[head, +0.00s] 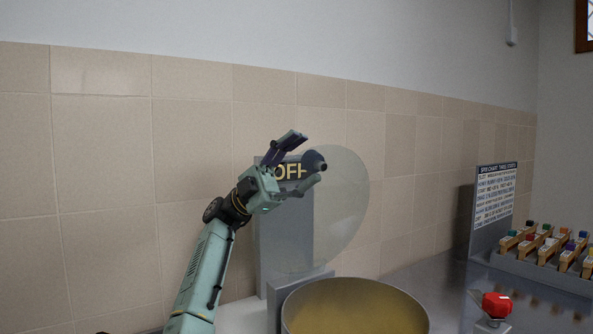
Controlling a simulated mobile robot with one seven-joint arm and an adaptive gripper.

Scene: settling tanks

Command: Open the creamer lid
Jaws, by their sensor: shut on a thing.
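The creamer (355,284) is a round metal vessel with yellowish contents, at the bottom centre of the head view, its top uncovered. A clear round lid (345,210) stands steeply raised above its back edge. A dark, rounded knob (314,160) shows at the lid's upper left. My gripper (305,158) is at this knob, one finger above it and one below, shut on it. The exact contact is small and partly hidden by the fingers.
At the right are a red button (496,304), a chart board (492,195) and a rack with several coloured-top pieces (545,247). The tiled wall (200,130) closes the back.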

